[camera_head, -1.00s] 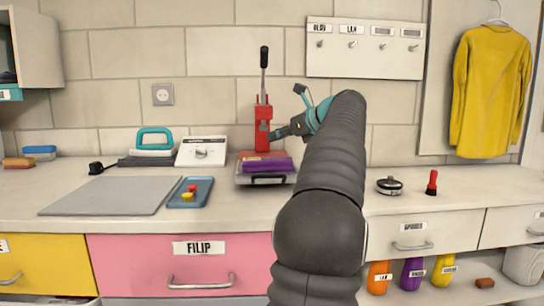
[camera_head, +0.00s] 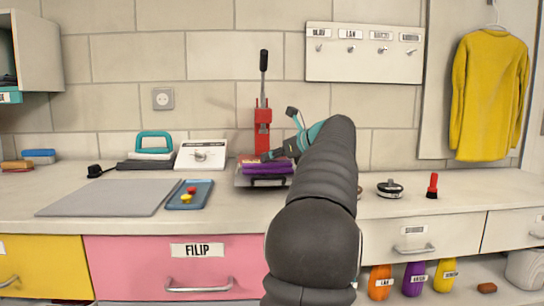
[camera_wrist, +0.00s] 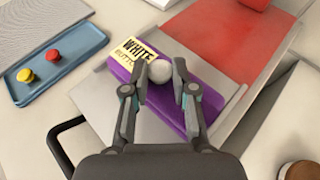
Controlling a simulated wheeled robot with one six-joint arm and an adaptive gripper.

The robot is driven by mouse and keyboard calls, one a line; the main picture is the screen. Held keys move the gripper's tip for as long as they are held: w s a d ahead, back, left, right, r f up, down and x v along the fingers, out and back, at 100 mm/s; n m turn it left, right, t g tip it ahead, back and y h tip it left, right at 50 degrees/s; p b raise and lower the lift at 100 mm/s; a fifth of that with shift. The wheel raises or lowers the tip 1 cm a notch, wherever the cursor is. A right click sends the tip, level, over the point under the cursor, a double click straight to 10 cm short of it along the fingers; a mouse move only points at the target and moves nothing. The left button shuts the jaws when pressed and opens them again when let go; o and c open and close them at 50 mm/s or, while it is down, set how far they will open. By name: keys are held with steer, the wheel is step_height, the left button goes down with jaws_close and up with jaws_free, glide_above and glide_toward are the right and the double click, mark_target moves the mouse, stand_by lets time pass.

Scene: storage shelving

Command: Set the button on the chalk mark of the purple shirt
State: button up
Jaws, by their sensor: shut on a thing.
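The purple shirt (camera_wrist: 205,98) lies folded on a grey metal plate (camera_wrist: 100,98); it also shows in the head view (camera_head: 268,170). A yellow label (camera_wrist: 135,50) reading "WHITE BUTTON" lies at its upper left end. My gripper (camera_wrist: 160,76) is shut on a white round button (camera_wrist: 159,70), with a fingertip on each side. The button is over the shirt, just right of the label; I cannot tell whether it touches the cloth. No chalk mark shows. In the head view my gripper (camera_head: 272,155) is low, just above the shirt.
A red lever press (camera_head: 262,130) stands behind the shirt, and a flat red surface (camera_wrist: 228,40) lies beyond it. A blue tray (camera_wrist: 60,62) with a red and a yellow button is to the left. A grey mat (camera_head: 105,197) lies farther left. A black handle (camera_wrist: 60,140) sticks out in front.

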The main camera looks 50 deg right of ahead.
steer(key=o, duration=0.8)
steer(key=shift+f, duration=0.1)
steer(key=shift+c, duration=0.2)
steer(key=shift+s+r, duration=0.1)
steer(key=shift+r, duration=0.15)
steer(key=p+v, duration=0.1)
steer(key=v, duration=1)
steer(key=shift+s+r, duration=0.25)
steer(key=shift+s, duration=0.1)
